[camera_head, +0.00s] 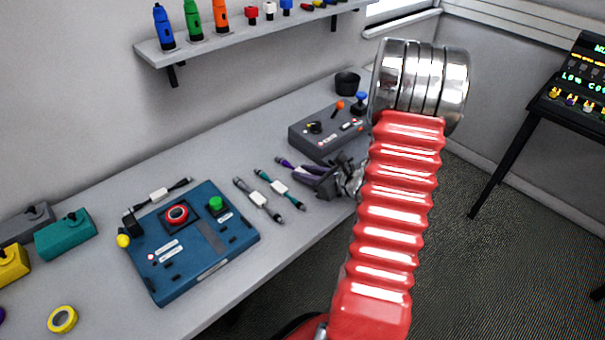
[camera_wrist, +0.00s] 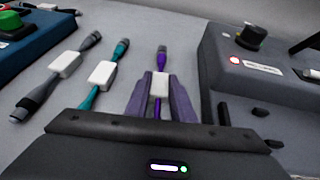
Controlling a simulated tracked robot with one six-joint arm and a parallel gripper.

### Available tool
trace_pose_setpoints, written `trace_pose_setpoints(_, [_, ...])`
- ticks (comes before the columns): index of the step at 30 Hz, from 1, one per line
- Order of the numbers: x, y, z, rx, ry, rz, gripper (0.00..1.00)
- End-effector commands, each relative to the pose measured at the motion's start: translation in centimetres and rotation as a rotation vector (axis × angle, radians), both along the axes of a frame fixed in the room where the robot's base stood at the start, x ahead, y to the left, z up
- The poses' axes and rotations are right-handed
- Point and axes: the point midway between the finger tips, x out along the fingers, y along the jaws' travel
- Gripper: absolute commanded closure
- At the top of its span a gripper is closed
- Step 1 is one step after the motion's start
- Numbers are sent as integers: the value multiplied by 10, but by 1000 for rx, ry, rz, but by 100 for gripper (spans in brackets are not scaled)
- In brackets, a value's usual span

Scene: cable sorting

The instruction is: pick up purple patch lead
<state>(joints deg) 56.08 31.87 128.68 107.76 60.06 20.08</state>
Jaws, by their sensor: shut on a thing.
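The purple patch lead (camera_wrist: 162,62) has a white label block in its middle and a dark plug at its far end. In the wrist view it lies between the two purple-grey fingers of my gripper (camera_wrist: 161,88), which are shut on it around the white block. In the head view the purple lead (camera_head: 283,161) shows only at its left end, next to my gripper (camera_head: 310,172). The rest is hidden behind the gripper. I cannot tell whether the lead still touches the table.
A teal lead (camera_wrist: 102,74) and a grey lead (camera_wrist: 64,66) lie close to the left. A dark grey control box (camera_wrist: 262,70) stands just right of the gripper. A blue control box (camera_head: 190,245) and a black lead (camera_head: 158,195) are farther left on the grey table (camera_head: 110,195).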

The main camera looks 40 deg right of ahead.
Motion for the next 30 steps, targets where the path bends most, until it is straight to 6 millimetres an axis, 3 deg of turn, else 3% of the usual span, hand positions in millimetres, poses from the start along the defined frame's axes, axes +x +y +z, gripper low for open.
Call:
trace_pose_setpoints(8, [0,0,12,-2,-1,0,100])
trace_pose_setpoints(24, [0,0,84,-4,-3,0,100])
trace_pose_setpoints(30, [0,0,99,-2,-1,0,100])
